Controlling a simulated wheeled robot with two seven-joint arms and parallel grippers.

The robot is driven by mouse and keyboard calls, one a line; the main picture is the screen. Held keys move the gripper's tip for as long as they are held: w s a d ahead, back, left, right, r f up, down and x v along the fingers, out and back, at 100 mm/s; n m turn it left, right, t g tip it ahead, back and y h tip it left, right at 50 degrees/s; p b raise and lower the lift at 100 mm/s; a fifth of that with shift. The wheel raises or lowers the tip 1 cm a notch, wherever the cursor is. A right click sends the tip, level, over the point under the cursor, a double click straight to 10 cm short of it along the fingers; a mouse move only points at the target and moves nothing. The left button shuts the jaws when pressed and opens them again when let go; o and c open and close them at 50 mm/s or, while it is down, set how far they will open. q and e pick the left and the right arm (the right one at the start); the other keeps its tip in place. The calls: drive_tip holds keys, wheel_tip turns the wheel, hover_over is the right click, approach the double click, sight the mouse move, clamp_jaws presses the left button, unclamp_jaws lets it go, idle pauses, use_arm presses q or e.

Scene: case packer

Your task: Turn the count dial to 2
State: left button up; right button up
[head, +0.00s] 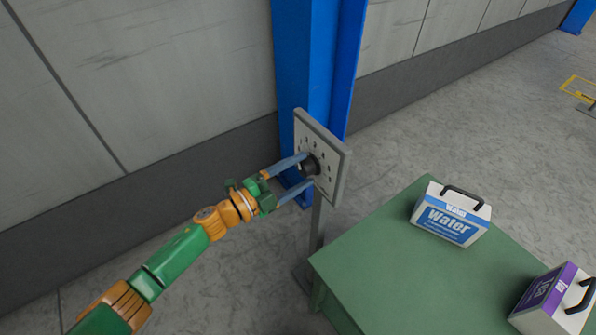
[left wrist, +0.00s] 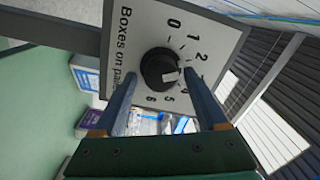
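The count dial is a black round knob (left wrist: 157,64) on a white panel with the numbers 0 to 6 around it and "Boxes on pallet" printed beside it. A pale mark on the knob points towards the 3–4 side; I cannot tell exactly which number. The dial panel (head: 331,158) stands on a post in the head view, its knob (head: 309,166) facing my left gripper (head: 299,170). My left gripper is open, its two blue-grey fingers on either side of the knob; in the left wrist view (left wrist: 160,76) gaps show between fingers and knob. My right gripper is out of view.
A blue column (head: 302,70) and a grey wall (head: 130,80) stand behind the panel. A green table (head: 380,270) at lower right carries a white-and-blue Water box (head: 449,217) and a purple-and-white box (head: 549,296). The floor beyond the table is mostly clear.

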use_arm(q)
drive_tip(key=v, duration=0.7)
drive_tip(key=shift+b, duration=0.3)
